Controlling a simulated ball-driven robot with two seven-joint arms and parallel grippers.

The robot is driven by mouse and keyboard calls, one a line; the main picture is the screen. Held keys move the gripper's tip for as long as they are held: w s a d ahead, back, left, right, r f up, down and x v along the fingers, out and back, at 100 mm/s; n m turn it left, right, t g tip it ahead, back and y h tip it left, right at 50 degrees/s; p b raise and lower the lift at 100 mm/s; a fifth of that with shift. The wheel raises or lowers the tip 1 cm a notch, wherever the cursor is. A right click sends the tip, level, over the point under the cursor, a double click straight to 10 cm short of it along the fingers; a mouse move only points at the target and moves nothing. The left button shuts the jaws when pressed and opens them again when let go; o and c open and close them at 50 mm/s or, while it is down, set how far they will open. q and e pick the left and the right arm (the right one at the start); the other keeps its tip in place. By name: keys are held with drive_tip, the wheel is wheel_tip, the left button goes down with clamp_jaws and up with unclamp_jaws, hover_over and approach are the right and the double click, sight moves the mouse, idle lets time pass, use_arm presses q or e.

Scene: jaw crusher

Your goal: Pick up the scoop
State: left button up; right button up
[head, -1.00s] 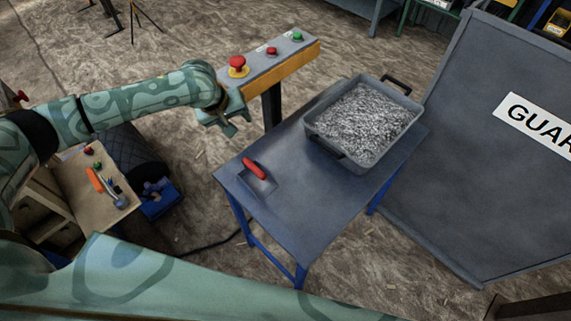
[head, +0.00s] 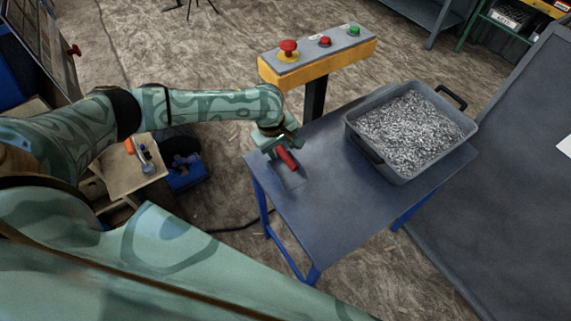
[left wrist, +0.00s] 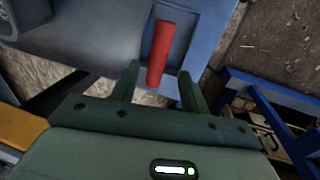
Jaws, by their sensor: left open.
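The scoop (head: 288,160) has a red handle and lies on the blue-grey table (head: 335,215), near its left corner. In the left wrist view the red handle of the scoop (left wrist: 160,50) runs up from between the fingertips, and its grey pan shows around it. My left gripper (head: 283,148) is over the scoop in the head view and hides part of it. In the left wrist view my left gripper (left wrist: 160,80) is open, with one finger on each side of the handle's near end. I cannot tell whether a finger touches it. My right gripper is not in view.
A grey tray (head: 350,130) full of grey gravel stands on the table, right of the scoop. A yellow control box (head: 330,66) with red and green buttons stands behind the table. A small wooden bench (head: 130,178) with tools is at left.

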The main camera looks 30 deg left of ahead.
sight(283, 152)
use_arm(q)
drive_tip(key=f+b, duration=0.1)
drive_tip(key=f, duration=0.1)
drive_tip(key=w+f+b, duration=0.1)
drive_tip(key=f, duration=0.1)
drive_tip(key=shift+w+f, duration=0.1)
drive_tip(key=shift+w, duration=0.05)
drive_tip(key=shift+w+f, duration=0.15)
drive_tip(key=shift+f, duration=0.25)
drive_tip(key=shift+r, duration=0.1)
clamp_jaws()
drive_tip(key=shift+r, duration=0.1)
